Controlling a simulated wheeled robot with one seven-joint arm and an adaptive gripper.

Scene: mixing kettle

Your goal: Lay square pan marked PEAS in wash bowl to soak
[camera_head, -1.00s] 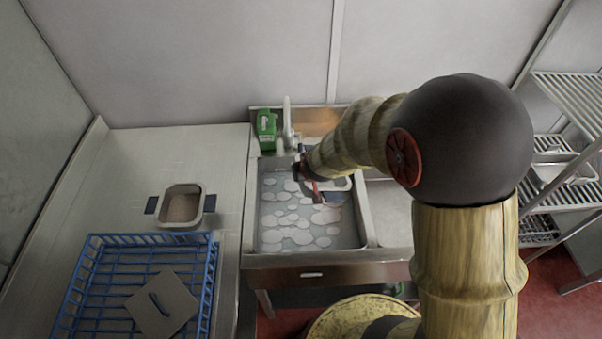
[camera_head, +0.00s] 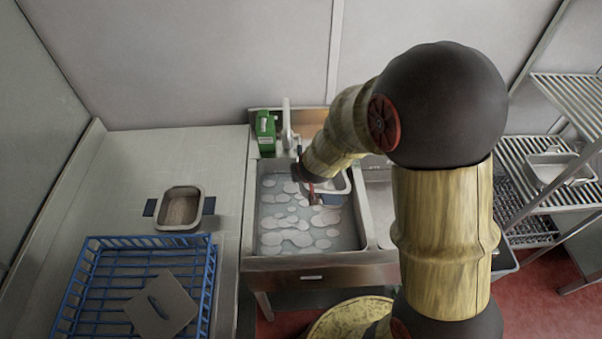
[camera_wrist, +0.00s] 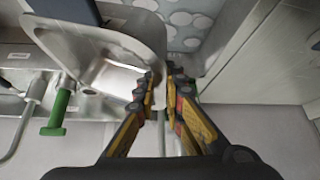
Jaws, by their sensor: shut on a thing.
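My gripper (camera_wrist: 162,82) is shut on the rim of a square steel pan (camera_wrist: 110,65). No PEAS marking can be read on it. The pan has a dark blue grip (camera_wrist: 68,10) on one side. In the head view the held pan (camera_head: 342,184) is over the back right of the wash bowl (camera_head: 310,258), partly hidden by my gripper (camera_head: 307,180). The bowl is a steel sink of grey water with white suds. I cannot tell whether the pan touches the water.
A similar pan (camera_head: 180,208) with brown contents stands on the left counter, near a blue rack (camera_head: 90,290) holding a grey lid (camera_head: 163,305). A green carton (camera_head: 265,132) and a tap (camera_head: 288,120) stand behind the bowl. Wire shelving (camera_head: 550,200) is at right.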

